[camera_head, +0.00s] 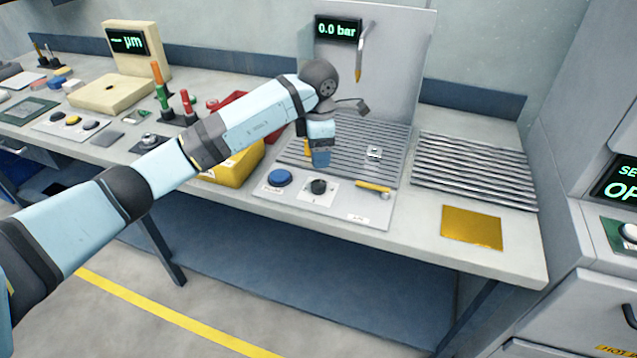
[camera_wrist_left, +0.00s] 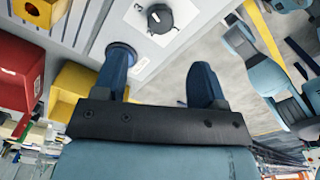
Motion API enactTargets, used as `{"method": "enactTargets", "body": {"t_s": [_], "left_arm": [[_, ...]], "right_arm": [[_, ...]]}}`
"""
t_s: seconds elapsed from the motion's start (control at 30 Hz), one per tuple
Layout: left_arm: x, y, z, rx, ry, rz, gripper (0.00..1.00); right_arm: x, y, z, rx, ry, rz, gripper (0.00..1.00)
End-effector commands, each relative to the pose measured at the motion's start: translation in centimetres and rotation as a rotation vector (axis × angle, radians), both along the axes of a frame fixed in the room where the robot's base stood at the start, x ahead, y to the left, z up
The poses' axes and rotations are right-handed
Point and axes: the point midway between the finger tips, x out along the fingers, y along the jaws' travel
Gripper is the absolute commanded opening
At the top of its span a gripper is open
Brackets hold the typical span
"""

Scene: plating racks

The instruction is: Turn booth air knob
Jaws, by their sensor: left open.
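The black round knob (camera_head: 318,186) sits on a white plate on the booth's front panel, beside a blue button (camera_head: 280,177). It also shows at the top of the left wrist view (camera_wrist_left: 158,17), with a pale mark on its face. My left gripper (camera_head: 320,160) hangs over the panel just behind the knob in the head view. In the left wrist view its two fingers (camera_wrist_left: 160,68) are spread and empty, with the knob beyond their tips. One finger partly covers the blue button. The display (camera_head: 338,30) on the booth's back panel reads 0.0 bar.
A yellow handle (camera_head: 373,186) lies right of the knob. A spray nozzle (camera_head: 360,60) hangs at the back panel. A yellow bin (camera_head: 235,165) stands left of the panel. A ridged rack (camera_head: 475,170) and gold plate (camera_head: 472,227) lie to the right.

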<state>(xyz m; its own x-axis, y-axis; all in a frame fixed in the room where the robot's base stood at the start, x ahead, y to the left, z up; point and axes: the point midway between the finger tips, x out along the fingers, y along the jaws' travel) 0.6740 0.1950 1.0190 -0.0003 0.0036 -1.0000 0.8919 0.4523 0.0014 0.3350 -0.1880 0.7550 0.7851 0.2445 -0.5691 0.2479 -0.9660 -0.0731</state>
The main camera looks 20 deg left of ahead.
Motion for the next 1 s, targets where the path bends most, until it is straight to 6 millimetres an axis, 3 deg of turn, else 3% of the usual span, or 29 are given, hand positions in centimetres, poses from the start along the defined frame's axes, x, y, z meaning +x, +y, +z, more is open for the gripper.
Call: {"method": "enactTargets", "body": {"t_s": [0.2, 0.4, 0.6, 0.9, 1.0], "left_arm": [[-0.1, 0.0, -4.9, -0.002, 0.004, 0.000, 0.65], [-0.1, -0.1, -8.3, -0.004, 0.003, 0.000, 0.65], [0.0, -0.1, -9.9, -0.004, 0.000, 0.000, 0.65], [0.0, -0.1, -10.1, -0.003, 0.000, 0.000, 0.65], [0.0, -0.1, -10.1, -0.003, 0.000, 0.000, 0.45]], "right_arm": [[0.0, -0.2, 0.1, -0.007, -0.003, 0.004, 0.43], [0.0, -0.2, 0.1, -0.007, -0.003, 0.004, 0.43], [-0.2, -0.1, 0.0, -0.006, 0.000, 0.006, 0.43], [-0.3, 0.1, 0.0, -0.002, 0.003, 0.004, 0.43], [-0.3, 0.1, 0.0, -0.002, 0.003, 0.004, 0.43]]}}
